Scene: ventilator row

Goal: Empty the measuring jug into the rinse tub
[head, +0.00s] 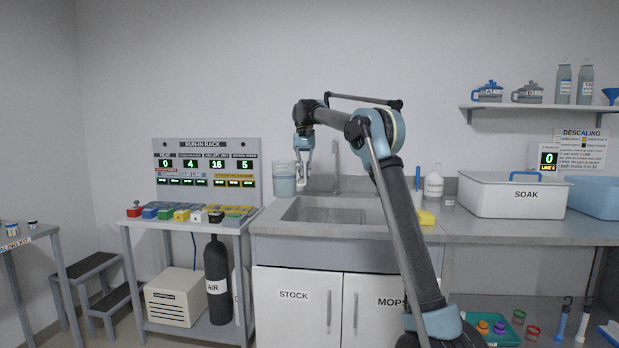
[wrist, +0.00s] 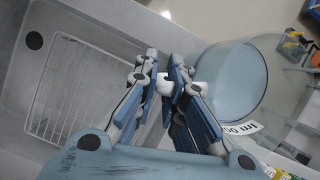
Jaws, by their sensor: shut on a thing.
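The measuring jug (head: 284,181) is a clear, bluish vessel at the left of the sink, upright in the head view. In the wrist view the jug (wrist: 232,85) fills the right side, with part of an "ml" label showing. My gripper (head: 303,158) is beside it; in the wrist view my gripper (wrist: 172,88) is shut on its pale handle (wrist: 187,88). Whether the jug touches the counter is unclear, as is how much liquid it holds. A blue tub (head: 597,200), cut off at the right edge, may be the rinse tub; no label shows.
The sink (head: 333,211) with a tap (head: 337,170) is beside the jug. A white SOAK box (head: 510,197), a pump bottle (head: 434,185) and a yellow sponge (head: 426,217) are on the counter. A button table (head: 190,221) stands left. A shelf (head: 540,107) hangs above.

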